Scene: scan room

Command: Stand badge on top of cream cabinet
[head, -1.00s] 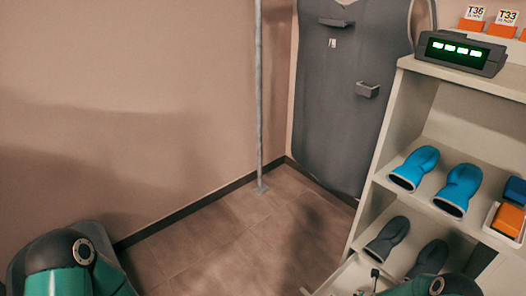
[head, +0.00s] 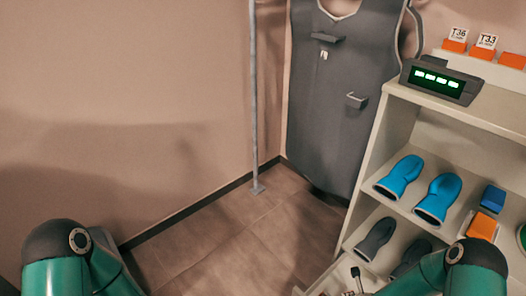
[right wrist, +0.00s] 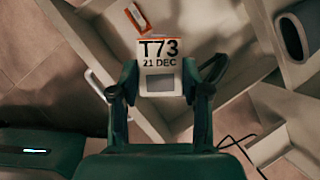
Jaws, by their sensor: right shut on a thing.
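The badge (right wrist: 160,65) is a white card reading "T73 21 DEC" with a grey window below. In the right wrist view my right gripper (right wrist: 160,82) is shut on it, one finger at each side, with the print facing the camera. The cream cabinet (head: 372,165) stands at the right of the head view, with open shelves and a top board (head: 465,112). My right forearm shows low in front of the cabinet, but its gripper is not clear there. My left arm is at the lower left; its gripper is out of view.
On the cabinet top are a black box with a green display (head: 440,82) and a raised ledge with white tags on orange bases (head: 486,45). Blue gloves (head: 401,177) lie on a shelf. A grey apron (head: 340,110) hangs behind. The board right of the display looks bare.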

